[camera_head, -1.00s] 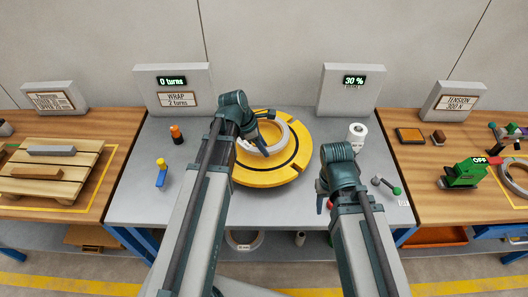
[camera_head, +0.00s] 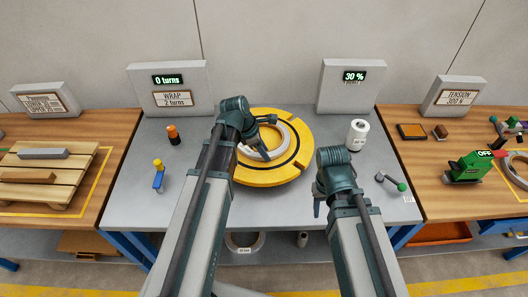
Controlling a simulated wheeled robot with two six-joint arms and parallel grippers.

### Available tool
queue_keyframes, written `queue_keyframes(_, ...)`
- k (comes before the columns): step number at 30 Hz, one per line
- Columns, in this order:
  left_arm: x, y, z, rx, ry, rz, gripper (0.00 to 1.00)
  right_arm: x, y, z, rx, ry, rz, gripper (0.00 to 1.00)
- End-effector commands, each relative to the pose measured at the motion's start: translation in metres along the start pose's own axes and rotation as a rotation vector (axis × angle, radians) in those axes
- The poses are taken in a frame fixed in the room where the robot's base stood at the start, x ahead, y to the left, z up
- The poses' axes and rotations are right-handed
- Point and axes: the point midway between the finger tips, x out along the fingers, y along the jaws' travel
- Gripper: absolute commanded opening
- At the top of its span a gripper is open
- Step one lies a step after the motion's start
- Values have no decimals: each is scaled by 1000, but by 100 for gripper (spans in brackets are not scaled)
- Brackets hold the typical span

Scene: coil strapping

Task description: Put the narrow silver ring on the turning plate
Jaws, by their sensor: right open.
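The silver ring (camera_head: 287,136) lies flat in the middle of the yellow turning plate (camera_head: 299,160) on the grey table, within its dark circular line. I cannot tell whether it touches the plate's surface. My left gripper (camera_head: 269,138) is over the ring, with its two fingers spread apart, one near the far rim and one near the front rim. My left arm hides the ring's left part, and I cannot tell whether the fingers grip it. My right gripper (camera_head: 320,207) is open and empty, pointing down in front of the plate's right side.
A white roll (camera_head: 357,135) and a green-tipped lever (camera_head: 390,181) stand at right. An orange-and-black bottle (camera_head: 173,134) and a blue yellow-topped tool (camera_head: 158,176) are at left. Another ring (camera_head: 244,248) sits on the shelf below. Two display panels stand behind.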

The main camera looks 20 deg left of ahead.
Motion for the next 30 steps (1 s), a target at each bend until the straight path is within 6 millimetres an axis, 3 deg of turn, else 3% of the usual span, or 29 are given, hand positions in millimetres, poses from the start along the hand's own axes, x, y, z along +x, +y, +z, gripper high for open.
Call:
queue_keyframes(1,0,0,0,0,0,0,44,0,0,0,0,0,0,50)
queue_keyframes(5,0,0,0,0,0,0,67,0,0,0,0,0,0,50)
queue_keyframes(20,-8,0,1,-1,0,0,67,-8,1,0,0,0,0,50)
queue_keyframes(30,-51,0,3,-1,0,0,67,-48,5,3,0,0,0,50)
